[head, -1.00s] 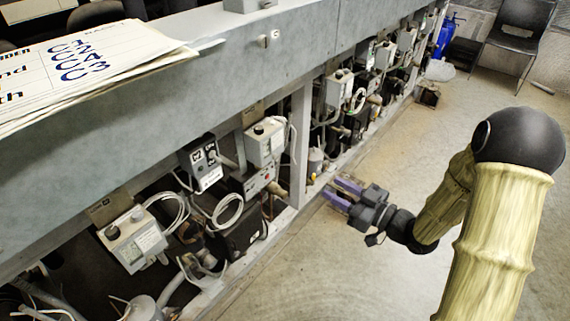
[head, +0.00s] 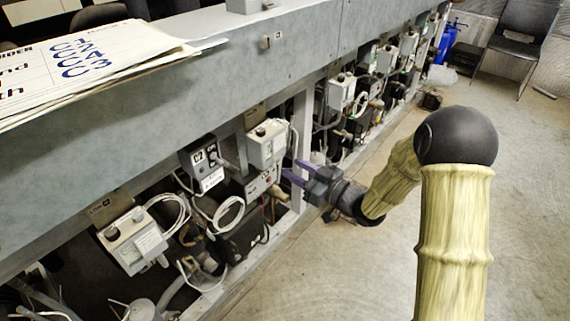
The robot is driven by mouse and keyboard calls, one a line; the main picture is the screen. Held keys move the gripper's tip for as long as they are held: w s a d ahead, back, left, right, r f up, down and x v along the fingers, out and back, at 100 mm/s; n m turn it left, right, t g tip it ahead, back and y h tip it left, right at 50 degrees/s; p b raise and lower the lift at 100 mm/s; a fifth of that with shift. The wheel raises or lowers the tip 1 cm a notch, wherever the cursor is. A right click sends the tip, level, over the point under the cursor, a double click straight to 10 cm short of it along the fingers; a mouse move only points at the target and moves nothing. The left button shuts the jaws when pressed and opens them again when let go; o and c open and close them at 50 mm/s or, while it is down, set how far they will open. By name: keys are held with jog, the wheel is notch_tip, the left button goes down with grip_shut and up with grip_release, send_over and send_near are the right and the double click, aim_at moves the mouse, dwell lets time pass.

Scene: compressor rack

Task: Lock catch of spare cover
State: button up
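My gripper (head: 294,174) is beside the rack's upright post, with its purple fingers pointing left toward the grey control boxes. The fingers look apart, with a gap between them and nothing seen in it. A light grey control box (head: 266,144) is just left of the fingers. A darker box (head: 203,165) marked "C2" is further left, and another grey box (head: 133,240) with two knobs is at the lower left. I cannot tell which cover is the spare one, and no catch can be made out at this size.
The upright post (head: 301,135) stands close by the gripper. Coiled white cables (head: 228,213) and pipes crowd the rack. Papers (head: 95,60) lie on the rack's top. A chair (head: 518,40) and a blue cylinder (head: 446,40) are far back.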

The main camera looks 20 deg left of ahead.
aim_at(279, 160)
jog(key=shift+x, duration=2.3)
grip_shut()
